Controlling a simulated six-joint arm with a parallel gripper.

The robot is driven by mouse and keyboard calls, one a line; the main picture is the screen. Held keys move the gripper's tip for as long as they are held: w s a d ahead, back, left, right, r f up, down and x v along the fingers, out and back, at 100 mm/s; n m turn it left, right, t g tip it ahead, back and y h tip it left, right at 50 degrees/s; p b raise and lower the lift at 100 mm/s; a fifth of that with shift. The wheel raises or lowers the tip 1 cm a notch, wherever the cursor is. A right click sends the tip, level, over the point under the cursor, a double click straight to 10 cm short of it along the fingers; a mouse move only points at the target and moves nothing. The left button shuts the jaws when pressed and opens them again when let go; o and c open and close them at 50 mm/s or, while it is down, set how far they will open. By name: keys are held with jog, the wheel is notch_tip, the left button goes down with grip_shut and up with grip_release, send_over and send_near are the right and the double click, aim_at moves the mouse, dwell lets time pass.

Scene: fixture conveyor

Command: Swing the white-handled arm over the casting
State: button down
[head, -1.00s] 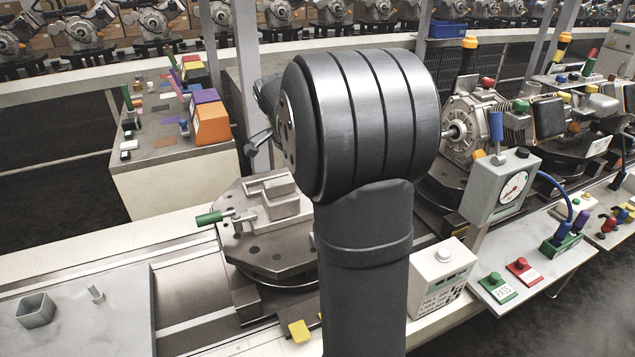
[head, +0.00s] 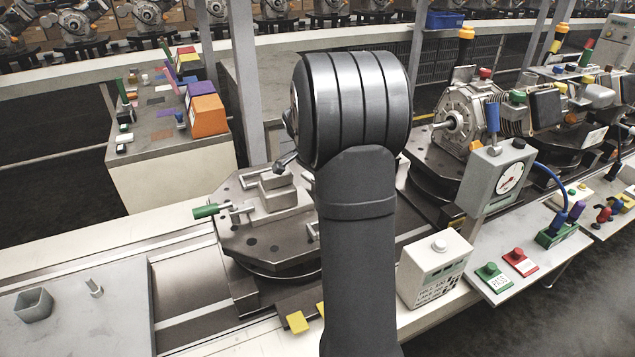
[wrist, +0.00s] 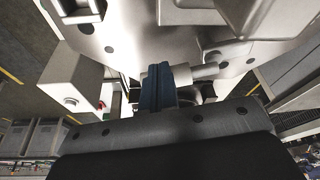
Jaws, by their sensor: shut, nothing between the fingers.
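In the head view my arm covers the middle, and my gripper is mostly hidden behind it. In the wrist view my gripper (wrist: 157,88) shows as dark blue fingers closed together and empty, close to a grey round bar (wrist: 204,72). I cannot tell whether they touch. A grey metal casting with a protruding shaft (head: 458,122) sits on a fixture at right in the head view. A fixture plate (head: 262,238) left of my arm carries a pale block (head: 278,192) and a green-handled clamp (head: 207,211). I cannot make out a white handle; it may be hidden.
A gauge box (head: 494,180) with a blue-handled lever and a white button box (head: 435,268) stand right of my arm. A side table (head: 165,153) with coloured blocks is at back left. A flat grey plate (head: 75,310) lies at front left.

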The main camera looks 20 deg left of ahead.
dwell(0.4)
jog(key=shift+w+d+n, duration=0.1)
jog(key=shift+d+n, duration=0.05)
jog(key=shift+n, duration=0.45)
